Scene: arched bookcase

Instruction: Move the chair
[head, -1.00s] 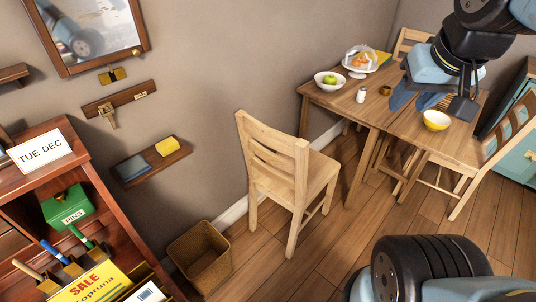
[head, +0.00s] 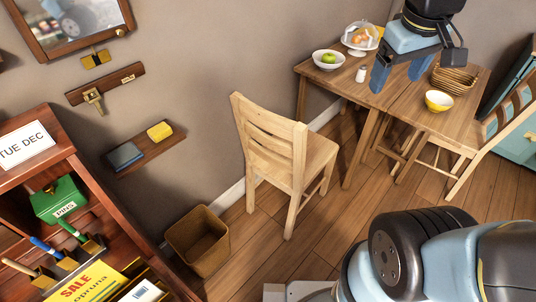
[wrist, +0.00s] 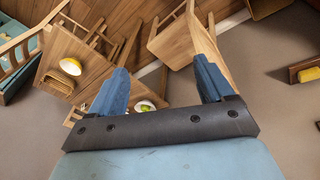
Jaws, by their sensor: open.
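A light wooden chair (head: 278,155) with a slatted back stands upright on the floor near the wall, left of the table, in the head view. It also shows at the top middle of the wrist view (wrist: 172,42), partly hidden by a finger. My gripper (head: 398,76) is open and empty above the table, to the right of the chair and apart from it. Its two blue fingers (wrist: 160,82) are spread wide in the wrist view.
The wooden table (head: 385,112) holds a fruit bowl (head: 329,59), a yellow bowl (head: 438,101), a basket (head: 455,79) and a domed stand. Another chair (head: 497,125) stands at its right. A bin (head: 198,241) sits on the floor near the bookcase (head: 40,135).

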